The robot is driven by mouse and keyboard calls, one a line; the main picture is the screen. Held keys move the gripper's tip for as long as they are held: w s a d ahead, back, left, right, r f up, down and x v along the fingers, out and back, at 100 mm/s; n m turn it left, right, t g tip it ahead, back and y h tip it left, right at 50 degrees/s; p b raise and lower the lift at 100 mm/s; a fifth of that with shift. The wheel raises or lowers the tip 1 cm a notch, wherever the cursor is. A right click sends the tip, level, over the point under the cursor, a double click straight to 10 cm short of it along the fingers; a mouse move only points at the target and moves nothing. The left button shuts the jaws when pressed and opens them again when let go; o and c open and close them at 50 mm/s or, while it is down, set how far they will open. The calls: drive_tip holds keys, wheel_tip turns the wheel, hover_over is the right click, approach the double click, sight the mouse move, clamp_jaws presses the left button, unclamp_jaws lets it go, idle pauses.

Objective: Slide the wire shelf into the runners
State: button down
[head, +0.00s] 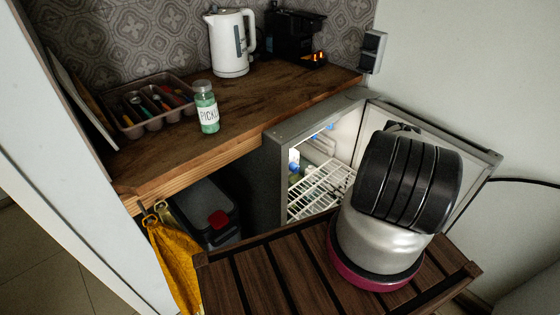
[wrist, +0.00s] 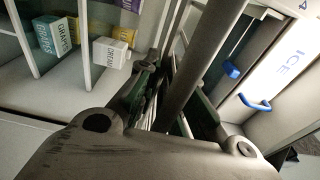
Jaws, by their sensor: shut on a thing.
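The white wire shelf (head: 322,190) shows in the head view in the mouth of the small open fridge (head: 283,165), tilted in the picture. Its right part is hidden behind my arm. In the wrist view my gripper (wrist: 165,88) is shut on the shelf, with a thick grey bar (wrist: 205,62) running up between and past the fingers. My gripper is hidden in the head view. Whether the shelf's edges sit in the runners cannot be told.
Cartons (wrist: 108,52) stand beyond white rods in the wrist view. An ice compartment with blue handles (wrist: 255,103) is at right. The fridge door (head: 480,150) stands open. A slatted wooden table (head: 265,280) is in front. A pickle jar (head: 207,107) and kettle (head: 231,45) stand on the counter.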

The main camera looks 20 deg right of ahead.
drive_tip(key=shift+r, duration=0.1)
drive_tip(key=shift+r, duration=2.95)
drive_tip(key=shift+w, duration=0.15)
drive_tip(key=shift+a+x, duration=0.25)
drive_tip(key=shift+x, duration=1.15)
drive_tip(key=shift+a+x, duration=0.15)
drive_tip(key=shift+x, duration=1.05)
drive_tip(key=shift+a+x, duration=0.15)
drive_tip(key=shift+x, duration=1.05)
drive_tip(key=shift+a+x, duration=0.2)
drive_tip(key=shift+x, duration=1.25)
drive_tip(key=shift+a+x, duration=0.2)
drive_tip(key=shift+x, duration=1.25)
